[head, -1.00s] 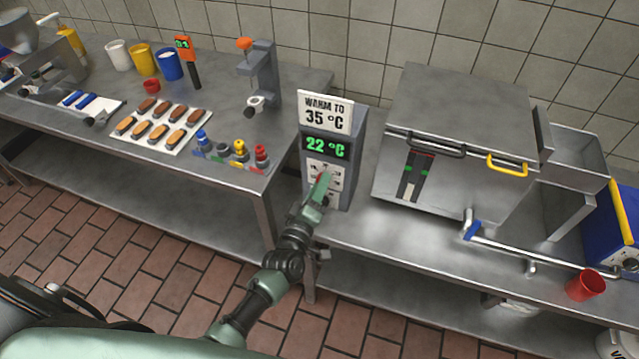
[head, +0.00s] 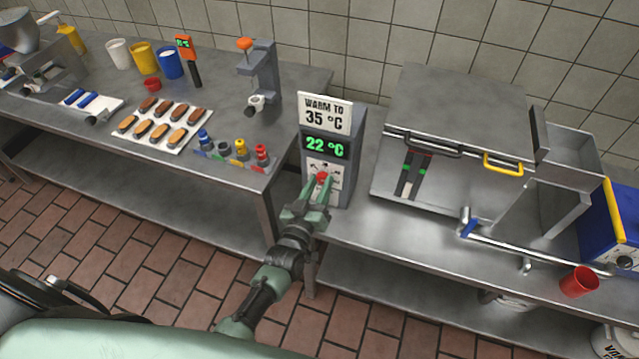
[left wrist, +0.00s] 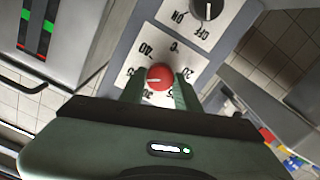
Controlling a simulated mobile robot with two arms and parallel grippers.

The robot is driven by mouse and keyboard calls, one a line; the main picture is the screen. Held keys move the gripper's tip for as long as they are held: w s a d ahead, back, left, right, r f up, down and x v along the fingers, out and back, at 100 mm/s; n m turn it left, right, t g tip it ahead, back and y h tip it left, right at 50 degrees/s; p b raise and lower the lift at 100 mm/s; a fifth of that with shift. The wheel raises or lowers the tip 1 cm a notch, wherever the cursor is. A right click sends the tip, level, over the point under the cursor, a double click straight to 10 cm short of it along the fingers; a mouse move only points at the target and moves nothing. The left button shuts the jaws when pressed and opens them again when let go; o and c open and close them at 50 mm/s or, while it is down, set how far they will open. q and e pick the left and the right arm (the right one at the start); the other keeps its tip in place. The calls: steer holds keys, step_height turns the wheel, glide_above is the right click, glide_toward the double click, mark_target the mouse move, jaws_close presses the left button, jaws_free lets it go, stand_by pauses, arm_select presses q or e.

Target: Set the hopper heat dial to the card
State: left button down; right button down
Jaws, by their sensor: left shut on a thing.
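The hopper heat box (head: 348,150) stands on the steel counter. The white card (head: 325,114) on top reads "WARM TO 35 °C". The green display (head: 325,147) below it reads 22 °C. The red dial (head: 321,178) is on the white scale plate under the display; the dial also shows in the left wrist view (left wrist: 159,77) with a pale pointer line. My left gripper (head: 320,187) is shut on the dial, a finger on each side of it. In the left wrist view a black ON/OFF knob (left wrist: 207,9) sits beside the scale plate. My right gripper is not in view.
A steel lidded machine (head: 455,130) with a yellow handle (head: 503,164) stands right of the box. A red cup (head: 578,282) is near the counter's right front. A tray of eclairs (head: 160,128) and coloured bottles (head: 240,150) are on the left table.

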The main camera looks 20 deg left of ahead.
arm_select(q)
steer(key=shift+f, duration=0.15)
stand_by(0.4)
steer(key=c, duration=1)
jaws_free()
steer(key=shift+s, duration=0.1)
steer(key=s+b, duration=0.1)
steer(key=s, duration=0.6)
steer(key=shift+s+a, duration=0.15)
steer(key=shift+s, duration=0.2)
